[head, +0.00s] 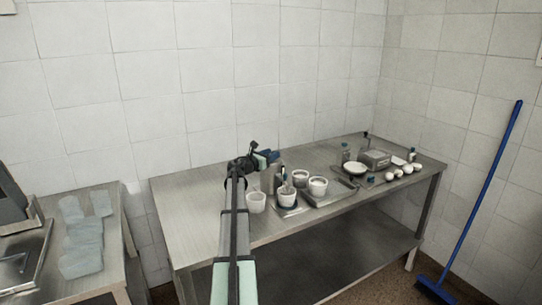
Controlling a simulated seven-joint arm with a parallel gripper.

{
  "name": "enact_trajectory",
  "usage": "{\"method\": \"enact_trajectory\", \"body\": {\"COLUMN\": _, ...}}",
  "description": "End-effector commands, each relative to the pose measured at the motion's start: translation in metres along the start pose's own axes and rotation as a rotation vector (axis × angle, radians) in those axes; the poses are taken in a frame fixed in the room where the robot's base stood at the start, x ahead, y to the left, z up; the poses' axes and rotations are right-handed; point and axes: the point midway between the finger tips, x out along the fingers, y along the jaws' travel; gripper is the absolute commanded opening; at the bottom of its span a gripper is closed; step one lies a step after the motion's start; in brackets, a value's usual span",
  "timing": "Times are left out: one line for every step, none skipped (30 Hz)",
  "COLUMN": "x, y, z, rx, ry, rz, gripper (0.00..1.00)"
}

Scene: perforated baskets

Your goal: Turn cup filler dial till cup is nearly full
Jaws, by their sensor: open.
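My gripper (270,158) is at the far end of my arm, above the back of the metal table and behind a group of cups. It is open, small in the view, and its fingertips are hard to make out. A white cup (256,203) stands just right of my arm. A second white cup (287,201) stands on a small dark tray, and two more pale cups (300,176) (318,187) stand behind and right of it. A grey upright body (267,180) stands below my gripper, partly hidden. I cannot make out a filler dial or any cup's fill level.
The metal table (190,205) is bare at its left end. Trays, a white bowl (355,168), a grey box (376,157) and several small white items crowd its right half. A tiled wall is behind. A blue broom (480,200) leans at the right.

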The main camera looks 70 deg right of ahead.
Motion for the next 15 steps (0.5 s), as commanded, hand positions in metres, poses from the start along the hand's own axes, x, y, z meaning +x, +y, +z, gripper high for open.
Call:
{"method": "enact_trajectory", "body": {"x": 0.0030, "y": 0.0002, "z": -0.0001, "rx": 0.000, "ry": 0.000, "rz": 0.000, "gripper": 0.43}}
{"method": "enact_trajectory", "body": {"x": 0.0038, "y": 0.0000, "z": -0.0001, "rx": 0.000, "ry": 0.000, "rz": 0.000, "gripper": 0.43}}
{"method": "enact_trajectory", "body": {"x": 0.0046, "y": -0.0001, "z": 0.0000, "rx": 0.000, "ry": 0.000, "rz": 0.000, "gripper": 0.43}}
{"method": "enact_trajectory", "body": {"x": 0.0050, "y": -0.0002, "z": -0.0001, "rx": 0.000, "ry": 0.000, "rz": 0.000, "gripper": 0.43}}
{"method": "enact_trajectory", "body": {"x": 0.0052, "y": -0.0002, "z": -0.0001, "rx": 0.000, "ry": 0.000, "rz": 0.000, "gripper": 0.43}}
{"method": "enact_trajectory", "body": {"x": 0.0053, "y": -0.0003, "z": -0.0001, "rx": 0.000, "ry": 0.000, "rz": 0.000, "gripper": 0.43}}
{"method": "enact_trajectory", "body": {"x": 0.0052, "y": -0.0003, "z": -0.0001, "rx": 0.000, "ry": 0.000, "rz": 0.000, "gripper": 0.43}}
{"method": "enact_trajectory", "body": {"x": 0.0052, "y": -0.0003, "z": 0.0000, "rx": 0.000, "ry": 0.000, "rz": 0.000, "gripper": 0.43}}
{"method": "enact_trajectory", "body": {"x": 0.0051, "y": -0.0003, "z": 0.0000, "rx": 0.000, "ry": 0.000, "rz": 0.000, "gripper": 0.43}}
{"method": "enact_trajectory", "body": {"x": 0.0050, "y": -0.0003, "z": 0.0000, "rx": 0.000, "ry": 0.000, "rz": 0.000, "gripper": 0.43}}
{"method": "enact_trajectory", "body": {"x": 0.0050, "y": -0.0003, "z": 0.0000, "rx": 0.000, "ry": 0.000, "rz": 0.000, "gripper": 0.43}}
{"method": "enact_trajectory", "body": {"x": 0.0050, "y": -0.0003, "z": 0.0000, "rx": 0.000, "ry": 0.000, "rz": 0.000, "gripper": 0.41}}
{"method": "enact_trajectory", "body": {"x": 0.0049, "y": -0.0003, "z": 0.0000, "rx": 0.000, "ry": 0.000, "rz": 0.000, "gripper": 0.38}}
{"method": "enact_trajectory", "body": {"x": 0.0049, "y": -0.0003, "z": 0.0000, "rx": 0.000, "ry": 0.000, "rz": 0.000, "gripper": 0.35}}
{"method": "enact_trajectory", "body": {"x": 0.0048, "y": -0.0002, "z": 0.0000, "rx": 0.000, "ry": 0.000, "rz": 0.000, "gripper": 0.31}}
